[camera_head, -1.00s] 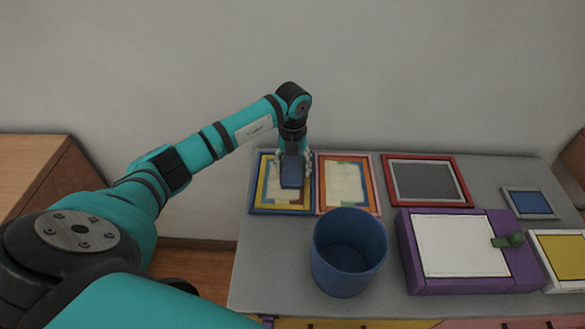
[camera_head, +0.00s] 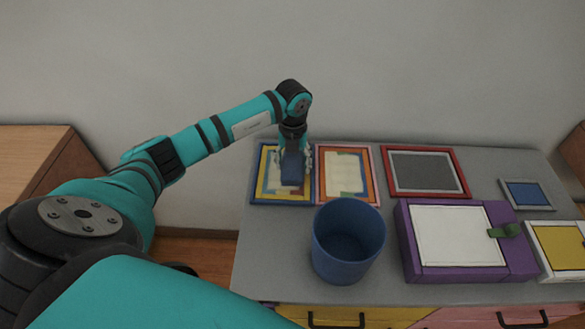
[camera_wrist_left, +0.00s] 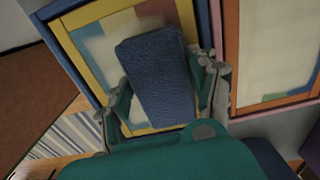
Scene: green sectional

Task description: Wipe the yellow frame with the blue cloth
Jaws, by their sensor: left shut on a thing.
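The blue cloth (camera_head: 292,169) looks like a thick block and is held between the fingers of my left gripper (camera_head: 294,160). In the left wrist view the cloth (camera_wrist_left: 158,78) sits between the two fingers of my left gripper (camera_wrist_left: 166,98). The yellow frame (camera_head: 262,178) has a blue outer border and lies at the back left of the grey table. The cloth is over the panel inside this frame; I cannot tell if it touches. The yellow frame's edge (camera_wrist_left: 84,69) and a pale smear on its panel also show in the wrist view. My right gripper is not seen.
An orange and pink frame (camera_head: 373,182) lies just right of the yellow one. A blue bin (camera_head: 348,262) stands in front. A red frame (camera_head: 392,189), a purple box (camera_head: 414,262) and a small grey-edged blue frame (camera_head: 527,205) are farther right. The table (camera_head: 265,250) is bare left of the bin.

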